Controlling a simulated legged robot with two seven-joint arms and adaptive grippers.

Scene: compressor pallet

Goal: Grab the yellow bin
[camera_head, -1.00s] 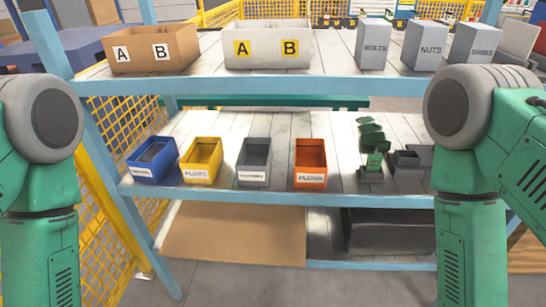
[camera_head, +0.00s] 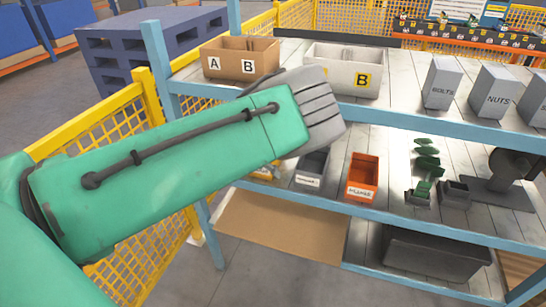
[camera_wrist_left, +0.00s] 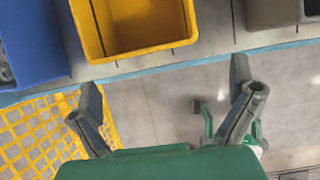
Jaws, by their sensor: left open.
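The yellow bin (camera_wrist_left: 150,47) stands on the shelf at the top middle of the left wrist view, open side towards the camera. In the head view only a small part of the yellow bin (camera_head: 264,174) shows under my left forearm. My left gripper (camera_wrist_left: 165,88) is open and empty, its two fingers apart. It points towards the bin's near side, with the shelf edge and floor showing between the fingers, and does not appear to touch the bin. In the head view my left arm hides most of the gripper. My right gripper is not in view.
A blue bin (camera_wrist_left: 32,45) stands left of the yellow one. A grey bin (camera_head: 311,168) and an orange bin (camera_head: 361,178) stand to its right. The blue shelf edge (camera_head: 400,215) runs along the front. Yellow mesh fencing (camera_head: 165,255) is at the left. The upper shelf holds boxes.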

